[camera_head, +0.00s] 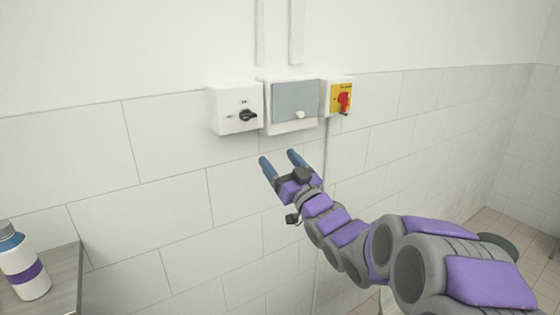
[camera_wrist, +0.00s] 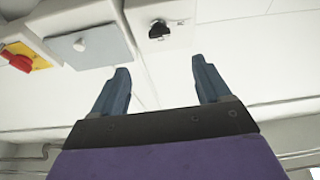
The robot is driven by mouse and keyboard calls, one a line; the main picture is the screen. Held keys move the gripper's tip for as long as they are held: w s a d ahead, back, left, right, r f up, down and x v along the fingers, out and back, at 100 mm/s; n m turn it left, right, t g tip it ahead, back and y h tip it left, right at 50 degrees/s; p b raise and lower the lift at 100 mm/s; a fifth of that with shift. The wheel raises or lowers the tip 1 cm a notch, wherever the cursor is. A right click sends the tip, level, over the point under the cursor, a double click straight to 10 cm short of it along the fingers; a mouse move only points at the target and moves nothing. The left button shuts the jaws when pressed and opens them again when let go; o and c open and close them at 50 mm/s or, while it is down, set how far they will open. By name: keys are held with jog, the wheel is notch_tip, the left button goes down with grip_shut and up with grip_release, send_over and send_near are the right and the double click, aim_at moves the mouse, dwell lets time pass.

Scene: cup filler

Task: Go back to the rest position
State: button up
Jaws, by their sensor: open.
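My gripper (camera_head: 281,164) is open and empty, with two blue fingers spread apart. In the head view it is raised in front of the tiled wall, just below the wall boxes. In the wrist view the open fingers (camera_wrist: 160,82) point toward the wall, with nothing between them. My arm reaches in from the lower right of the head view.
A white box with a black rotary switch (camera_head: 248,115), a box with a grey cover (camera_head: 296,101) and a yellow box with a red switch (camera_head: 343,101) hang on the wall. A bottle (camera_head: 22,263) stands on a cabinet (camera_head: 62,278) at lower left.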

jog(key=s+d+f+m+g+h+b, duration=0.3)
jog(key=s+d+f+g+h+b, duration=0.25)
jog(key=f, duration=0.65)
jog(key=s+d+f+m+g+h+b, duration=0.2)
jog(key=s+d+f+g+h+b, duration=0.15)
jog(key=s+d+f+h, duration=0.6)
jog(key=s+f+g+b, duration=0.2)
jog(key=s+f, duration=0.4)
jog(key=s, duration=0.5)
jog(key=s+f+m+g+y+b, duration=0.1)
jog(key=s+f+g+b, duration=0.2)
jog(key=s, duration=0.8)
jog(key=s+d+f+m+g+y+b, duration=0.1)
jog(key=s+f+g+b, duration=0.1)
jog(key=s+f+g, duration=0.4)
jog(key=s+f, duration=0.3)
jog(key=s, duration=0.3)
jog(key=shift+b, duration=0.35)
